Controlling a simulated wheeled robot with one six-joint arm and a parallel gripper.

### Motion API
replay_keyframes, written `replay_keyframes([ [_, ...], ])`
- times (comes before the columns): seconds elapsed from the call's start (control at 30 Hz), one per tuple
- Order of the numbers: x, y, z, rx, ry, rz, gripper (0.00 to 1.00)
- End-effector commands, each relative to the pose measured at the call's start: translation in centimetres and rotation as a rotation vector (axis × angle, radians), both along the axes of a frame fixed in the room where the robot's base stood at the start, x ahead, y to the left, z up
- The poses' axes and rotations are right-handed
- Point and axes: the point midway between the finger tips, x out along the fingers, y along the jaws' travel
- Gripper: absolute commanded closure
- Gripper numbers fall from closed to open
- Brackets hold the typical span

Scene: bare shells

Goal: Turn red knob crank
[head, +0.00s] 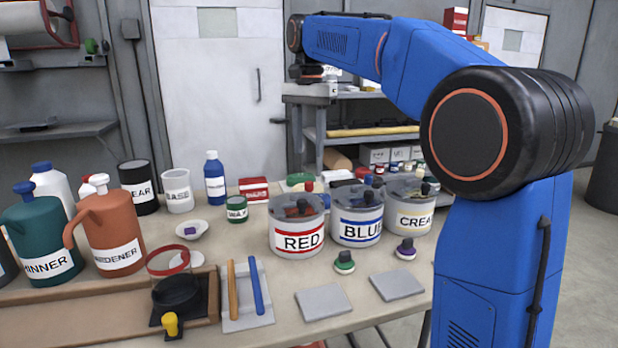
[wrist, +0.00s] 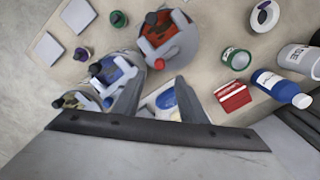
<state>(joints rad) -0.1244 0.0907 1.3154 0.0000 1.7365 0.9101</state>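The can labelled RED (head: 298,241) stands on the bench, its lid carrying a crank with a red knob (head: 302,205) and a dark knob (head: 309,187). From above, the wrist view shows this can (wrist: 183,50) with a pale crank, red inside, a dark knob (wrist: 151,18) and a small red knob (wrist: 159,63). The can labelled BLUE (head: 357,232) and the CREAM can (head: 413,220) stand to its right with similar cranks. My gripper (wrist: 160,92) is open and empty, with its fingers apart, above the cans. In the head view its fingers cannot be made out.
Green (head: 344,262) and purple (head: 405,249) knobbed pieces and grey tiles (head: 323,302) lie in front of the cans. A green tin (head: 237,209), red box (head: 254,190) and blue bottle (head: 214,178) stand behind left. Jugs (head: 112,232) and a wooden tray (head: 110,327) fill the left.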

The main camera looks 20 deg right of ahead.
Motion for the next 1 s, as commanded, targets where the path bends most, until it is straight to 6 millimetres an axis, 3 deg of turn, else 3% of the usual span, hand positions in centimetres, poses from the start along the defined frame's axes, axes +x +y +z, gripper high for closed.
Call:
replay_keyframes([
  [0.3, -0.1, 0.0, -5.5, 0.000, 0.001, 0.000, 0.62],
  [0.5, 0.0, 0.0, -8.1, 0.000, 0.000, 0.000, 0.62],
  [0.97, 0.0, 0.0, -9.3, 0.000, -0.001, 0.000, 0.62],
  [1.0, 0.0, 0.0, -9.3, 0.000, -0.001, 0.000, 0.67],
])
